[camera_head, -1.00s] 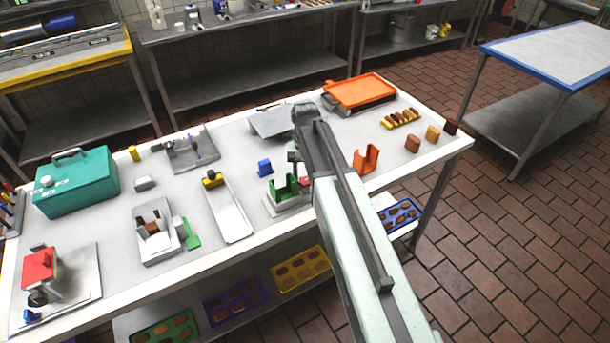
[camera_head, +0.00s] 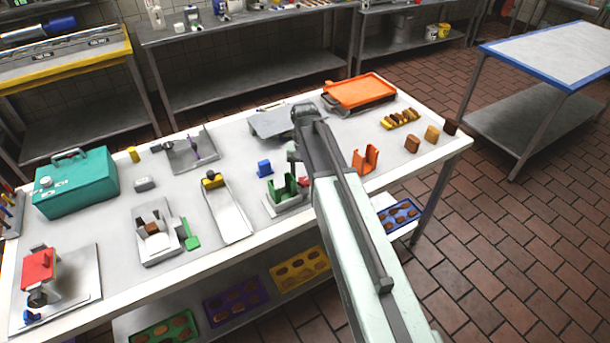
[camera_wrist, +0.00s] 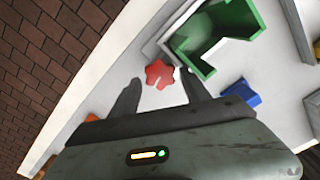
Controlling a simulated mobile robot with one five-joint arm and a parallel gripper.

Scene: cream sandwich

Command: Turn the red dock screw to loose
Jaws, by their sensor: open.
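The red dock screw (camera_wrist: 159,74) is a lobed red knob beside the green dock (camera_wrist: 226,32) in the wrist view. My gripper (camera_wrist: 160,80) is open, with one finger on either side of the red screw in that picture. I see gaps between the fingers and the screw, and cannot tell how far above it they are. In the head view the red screw (camera_head: 303,181) shows as a small patch at the right of the green dock (camera_head: 284,187), partly hidden by my arm. The fingertips are hard to make out there.
A blue block (camera_head: 264,168) stands close behind the dock. An orange holder (camera_head: 366,158) is to the right of my arm. A white tray (camera_head: 231,213) lies to the left. The table's front edge runs close by the dock.

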